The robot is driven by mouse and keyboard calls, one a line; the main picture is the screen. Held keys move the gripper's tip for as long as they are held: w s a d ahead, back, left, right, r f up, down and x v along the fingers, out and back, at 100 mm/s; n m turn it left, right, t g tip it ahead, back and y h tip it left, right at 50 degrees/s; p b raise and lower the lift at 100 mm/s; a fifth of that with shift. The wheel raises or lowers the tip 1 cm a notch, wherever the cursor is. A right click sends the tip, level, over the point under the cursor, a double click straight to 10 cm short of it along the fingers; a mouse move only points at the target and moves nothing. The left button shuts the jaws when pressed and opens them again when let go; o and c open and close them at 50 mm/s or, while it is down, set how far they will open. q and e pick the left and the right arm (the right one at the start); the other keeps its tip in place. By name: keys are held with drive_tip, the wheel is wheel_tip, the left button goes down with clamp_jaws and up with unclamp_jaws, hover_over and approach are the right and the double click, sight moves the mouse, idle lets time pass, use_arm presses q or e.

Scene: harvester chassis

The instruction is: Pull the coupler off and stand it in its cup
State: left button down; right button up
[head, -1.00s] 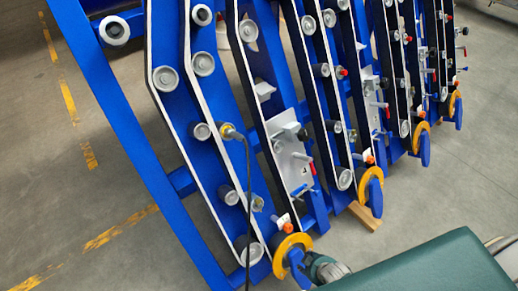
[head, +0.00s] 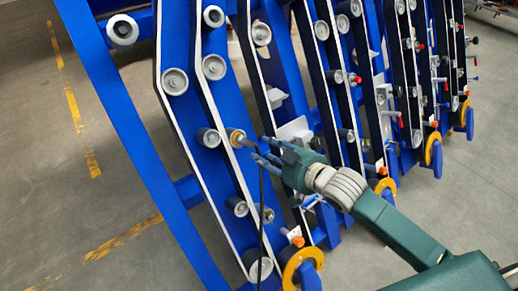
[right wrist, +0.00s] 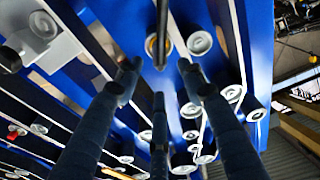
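The coupler (head: 237,138) is a small brass-coloured fitting on a blue panel, with a black hose hanging down from it. It also shows near the top centre of the right wrist view (right wrist: 152,45), partly behind the hose. My right gripper (head: 260,150) is just right of the coupler, its fingers pointing at it. In the right wrist view its three fingers (right wrist: 158,82) are spread, with nothing between their tips. A small brass and grey fitting (head: 267,215) sits lower on the panel; I cannot tell whether it is the cup. My left gripper is out of view.
Grey rollers (head: 214,67) stick out from the blue panels around the coupler. The black hose (head: 261,205) hangs in front of the panel, close to my right fingers. A yellow ring (head: 302,265) sits below. Open concrete floor (head: 60,190) lies at the left.

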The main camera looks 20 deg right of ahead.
sight(249, 143)
drive_tip(key=x, duration=1)
drive_tip(key=shift+p, duration=0.3)
drive_tip(key=shift+c, duration=0.5)
clamp_jaws()
